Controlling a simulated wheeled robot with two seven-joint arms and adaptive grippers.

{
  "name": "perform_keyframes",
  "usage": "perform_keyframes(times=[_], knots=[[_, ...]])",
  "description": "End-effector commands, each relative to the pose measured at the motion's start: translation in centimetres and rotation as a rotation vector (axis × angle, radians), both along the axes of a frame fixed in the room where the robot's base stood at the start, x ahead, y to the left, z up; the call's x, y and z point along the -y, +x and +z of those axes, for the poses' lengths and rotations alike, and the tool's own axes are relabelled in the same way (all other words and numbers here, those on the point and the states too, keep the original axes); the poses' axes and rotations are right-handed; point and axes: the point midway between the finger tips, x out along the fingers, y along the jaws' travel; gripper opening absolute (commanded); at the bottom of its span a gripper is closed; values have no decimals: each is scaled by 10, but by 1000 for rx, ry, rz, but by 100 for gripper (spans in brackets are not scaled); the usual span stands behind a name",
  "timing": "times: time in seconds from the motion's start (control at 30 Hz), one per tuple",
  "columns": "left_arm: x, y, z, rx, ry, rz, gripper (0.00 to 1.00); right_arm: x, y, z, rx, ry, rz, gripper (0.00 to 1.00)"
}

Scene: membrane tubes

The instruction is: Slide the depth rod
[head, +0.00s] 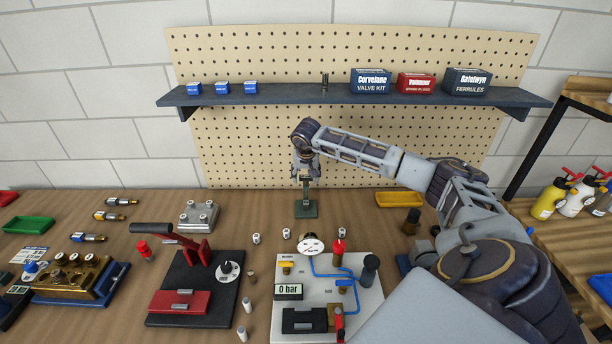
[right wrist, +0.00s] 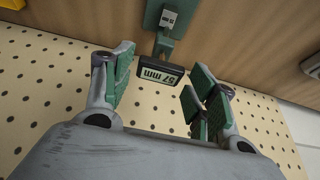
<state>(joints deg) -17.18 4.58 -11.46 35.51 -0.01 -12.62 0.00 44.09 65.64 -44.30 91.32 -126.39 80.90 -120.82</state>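A green depth gauge stands on the table at the back middle, with its flat base (head: 306,209) and slim upright post (head: 307,191) showing in the head view. In the right wrist view its dark display (right wrist: 161,75) reads 57 mm, and the green base (right wrist: 172,17) lies beyond it. My right gripper (head: 306,172) is over the top of the gauge and hides its upper part in the head view. In the right wrist view the right gripper's green-padded fingers (right wrist: 158,73) are apart, on either side of the display, with gaps visible. My left gripper is out of view.
A pegboard (head: 270,150) and a shelf (head: 300,97) with boxes stand behind the gauge. A yellow tray (head: 399,200) lies to its right. A white test panel (head: 370,305) and a black-based lever press (head: 190,325) are nearer. Small white cylinders are scattered between.

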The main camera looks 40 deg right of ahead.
Motion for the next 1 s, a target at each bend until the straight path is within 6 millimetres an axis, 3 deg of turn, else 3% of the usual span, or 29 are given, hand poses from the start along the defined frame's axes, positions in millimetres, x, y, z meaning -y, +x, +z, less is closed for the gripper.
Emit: perform_keyframes(times=[0.57, 1.0], knots=[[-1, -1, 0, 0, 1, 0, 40, -1, -2, 7, 0, -1, -1, 68], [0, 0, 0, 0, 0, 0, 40, -15, -18, 59, 2, -1, 0, 68]])
